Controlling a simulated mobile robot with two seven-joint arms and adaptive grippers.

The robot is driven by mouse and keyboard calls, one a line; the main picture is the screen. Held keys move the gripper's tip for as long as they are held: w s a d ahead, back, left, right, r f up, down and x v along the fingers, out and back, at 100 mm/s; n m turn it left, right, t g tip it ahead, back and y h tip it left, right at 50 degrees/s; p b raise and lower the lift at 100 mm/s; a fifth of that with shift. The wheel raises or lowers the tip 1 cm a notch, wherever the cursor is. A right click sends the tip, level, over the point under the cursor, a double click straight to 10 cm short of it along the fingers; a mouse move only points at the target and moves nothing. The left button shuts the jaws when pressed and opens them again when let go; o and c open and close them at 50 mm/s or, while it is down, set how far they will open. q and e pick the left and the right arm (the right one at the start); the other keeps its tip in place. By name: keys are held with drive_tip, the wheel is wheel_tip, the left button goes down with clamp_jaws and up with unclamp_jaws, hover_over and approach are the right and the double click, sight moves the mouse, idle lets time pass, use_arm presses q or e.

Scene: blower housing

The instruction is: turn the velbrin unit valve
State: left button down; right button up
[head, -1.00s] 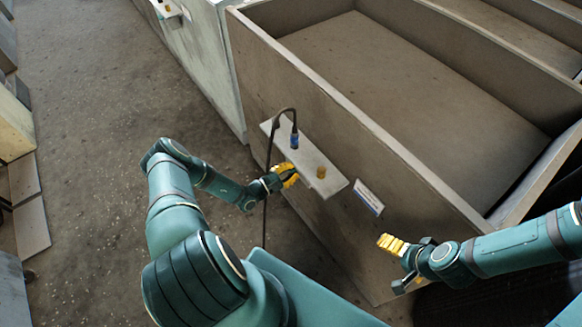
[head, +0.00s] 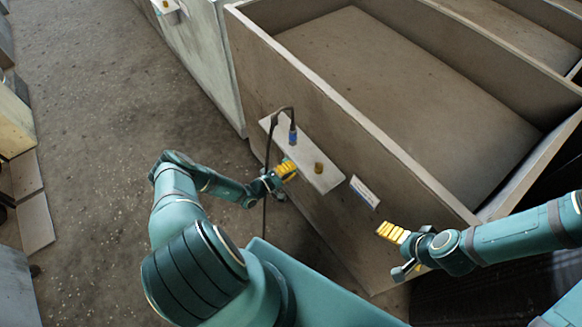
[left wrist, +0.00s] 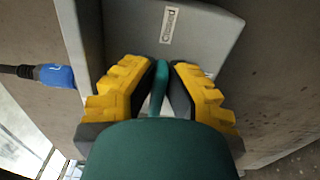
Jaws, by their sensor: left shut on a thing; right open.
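In the left wrist view, a narrow teal-green lever-like piece (left wrist: 158,88) stands between the yellow fingers of my left gripper (left wrist: 158,90); most of it is hidden, so I cannot be sure it is the valve handle. The fingers are shut on it. Behind it is a grey plate (left wrist: 215,35) with a small label (left wrist: 170,25), too small to read.
A black cable with a blue connector (head: 292,136) rises to the shelf, and a brass knob (head: 318,167) stands on it. A white label plate (head: 364,192) is on the wall of the large open box (head: 330,110). The floor (head: 90,110) at left is clear.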

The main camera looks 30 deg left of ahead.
idle(0.3)
use_arm(q)
drive_tip(key=c, duration=1)
unclamp_jaws()
drive_tip(key=shift+w, duration=0.1)
drive_tip(key=v, duration=1.2)
